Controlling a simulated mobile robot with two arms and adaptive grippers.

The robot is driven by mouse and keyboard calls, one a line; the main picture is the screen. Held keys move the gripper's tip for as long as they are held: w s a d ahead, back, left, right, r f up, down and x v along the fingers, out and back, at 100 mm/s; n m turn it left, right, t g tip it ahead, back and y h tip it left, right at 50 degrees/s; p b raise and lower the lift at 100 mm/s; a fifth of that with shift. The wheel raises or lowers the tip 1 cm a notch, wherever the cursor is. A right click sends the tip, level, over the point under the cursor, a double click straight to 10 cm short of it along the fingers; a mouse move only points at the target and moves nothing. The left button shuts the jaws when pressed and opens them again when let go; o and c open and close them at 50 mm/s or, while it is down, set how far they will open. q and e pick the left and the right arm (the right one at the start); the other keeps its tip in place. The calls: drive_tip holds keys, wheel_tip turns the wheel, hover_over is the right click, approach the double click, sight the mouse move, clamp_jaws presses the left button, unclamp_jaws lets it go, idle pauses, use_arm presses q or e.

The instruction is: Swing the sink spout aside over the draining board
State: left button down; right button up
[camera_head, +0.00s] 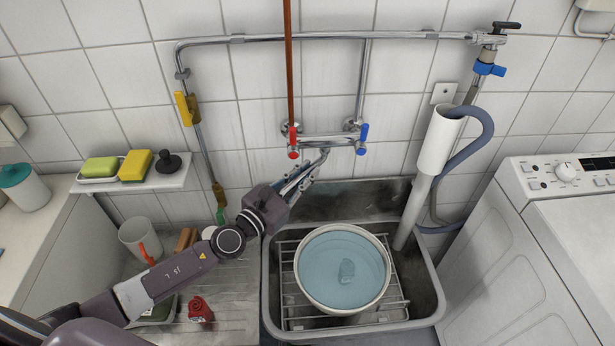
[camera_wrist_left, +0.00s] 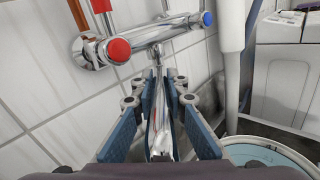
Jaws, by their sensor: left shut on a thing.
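The chrome sink spout (camera_head: 324,155) hangs from the wall mixer tap (camera_head: 335,139), which has a red handle on the left and a blue one on the right. My left gripper (camera_head: 308,174) reaches in from the left and is shut on the spout. In the left wrist view, the spout (camera_wrist_left: 160,110) runs between the blue finger pads of the gripper (camera_wrist_left: 160,88). The gripper hides part of the spout in the head view. The spout lies toward the left rim of the sink (camera_head: 272,300). The draining board (camera_head: 238,292) lies left of the sink, beneath my left arm.
A bowl of water (camera_head: 340,307) stands on a wire rack in the sink. A white standpipe with a grey hose (camera_head: 437,145) rises at the right, beside the washing machine (camera_head: 555,260).

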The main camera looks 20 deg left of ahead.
idle(0.3)
use_arm(q)
drive_tip(key=c, duration=1.9)
unclamp_jaws()
drive_tip(key=shift+s, duration=0.1)
drive_tip(key=v, duration=1.1)
drive_tip(key=shift+s+a, duration=0.15)
drive_tip(key=shift+s, duration=0.25)
